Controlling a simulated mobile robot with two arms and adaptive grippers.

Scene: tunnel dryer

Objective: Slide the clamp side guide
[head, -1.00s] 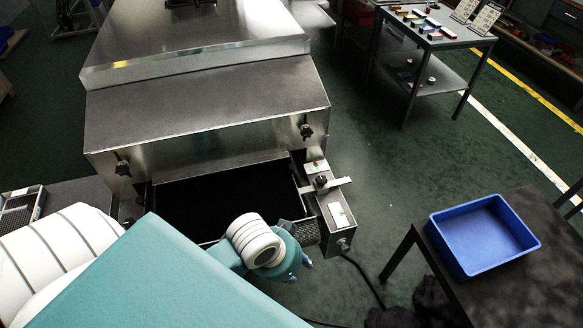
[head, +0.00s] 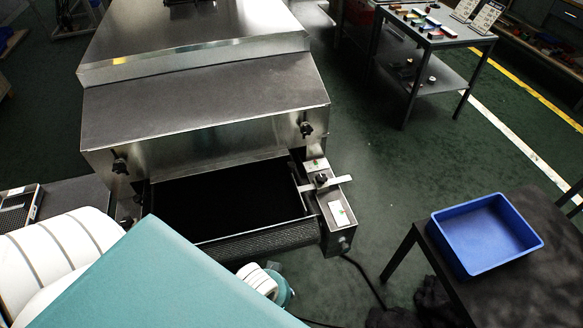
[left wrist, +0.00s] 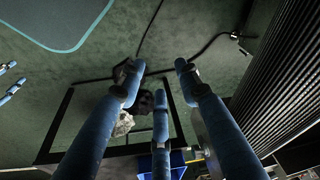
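The clamp side guide (head: 334,184) is a metal bar with a black knob (head: 321,180), on the box at the right side of the dryer's black belt (head: 225,197). A thin rail runs along the belt's right edge. My left gripper (left wrist: 158,88) shows in the left wrist view with its blue fingers spread and nothing between them. In the head view only part of my left wrist shows, low in front of the belt end; its fingers are hidden. Two blue fingertips (left wrist: 10,82) at the left wrist view's left edge look like my right gripper, mostly cut off.
The steel dryer hood (head: 205,100) stands behind the belt. A blue bin (head: 485,235) sits on a dark table (head: 545,215) at the right. A cable lies on the floor between belt and table. The ridged belt end (left wrist: 290,80) is at the right in the left wrist view.

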